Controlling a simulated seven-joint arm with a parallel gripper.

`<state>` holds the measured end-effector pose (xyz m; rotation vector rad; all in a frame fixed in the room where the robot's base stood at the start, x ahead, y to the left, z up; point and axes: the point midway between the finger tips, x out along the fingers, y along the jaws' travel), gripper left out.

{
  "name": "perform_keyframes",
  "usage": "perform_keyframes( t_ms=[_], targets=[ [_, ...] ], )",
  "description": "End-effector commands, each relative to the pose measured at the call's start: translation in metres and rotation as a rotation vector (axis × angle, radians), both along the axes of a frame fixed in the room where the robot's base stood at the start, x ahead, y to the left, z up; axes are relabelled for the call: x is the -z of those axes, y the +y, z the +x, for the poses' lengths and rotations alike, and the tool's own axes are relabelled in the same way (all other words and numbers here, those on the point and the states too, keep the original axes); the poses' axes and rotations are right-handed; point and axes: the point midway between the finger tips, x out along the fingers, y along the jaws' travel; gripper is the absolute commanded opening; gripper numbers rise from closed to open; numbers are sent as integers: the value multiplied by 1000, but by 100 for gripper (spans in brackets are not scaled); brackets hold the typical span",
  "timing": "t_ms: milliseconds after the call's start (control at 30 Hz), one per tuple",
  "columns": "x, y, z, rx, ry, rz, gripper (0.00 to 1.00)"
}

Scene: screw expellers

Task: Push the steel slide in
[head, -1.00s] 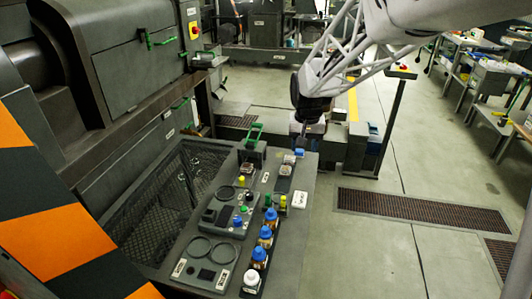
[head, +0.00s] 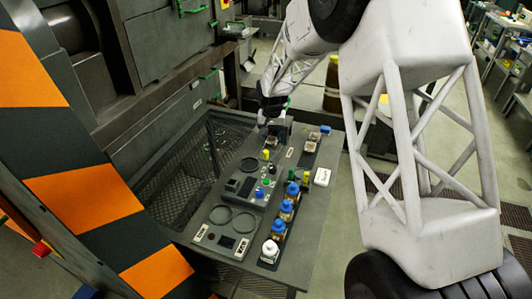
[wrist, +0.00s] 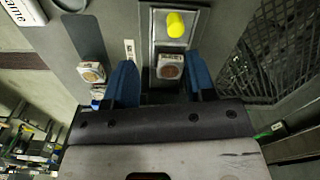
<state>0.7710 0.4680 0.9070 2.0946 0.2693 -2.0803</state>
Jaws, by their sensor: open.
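In the wrist view a steel slide (wrist: 194,30) with a yellow knob (wrist: 175,24) lies ahead of my gripper. The yellow knob also shows in the head view (head: 266,154). A small square pale cup with brown contents (wrist: 170,66) sits at the near end of the slide. My gripper (wrist: 161,62) is open, with one blue finger on each side of this cup. I cannot tell whether a finger touches the cup or the slide. In the head view my gripper (head: 270,118) is low over the far left end of the grey bench (head: 291,257).
A second pale cup (wrist: 92,72) sits left of my gripper in the wrist view. Blue-capped bottles (head: 286,210) and a white-capped one (head: 270,250) line the bench. A mesh basket (head: 185,165) is left of the bench.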

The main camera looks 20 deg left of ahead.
Motion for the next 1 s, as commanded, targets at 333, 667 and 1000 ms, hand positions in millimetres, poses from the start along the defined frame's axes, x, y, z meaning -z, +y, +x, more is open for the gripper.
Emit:
perform_keyframes(
  t_ms=[333, 667, 1000],
  targets=[
    [21, 23, 4, -9, 5, -3, 50],
    [22, 22, 4, -9, 6, -4, 50],
    [45, 22, 3, -8, 9, -5, 50]
  ],
)
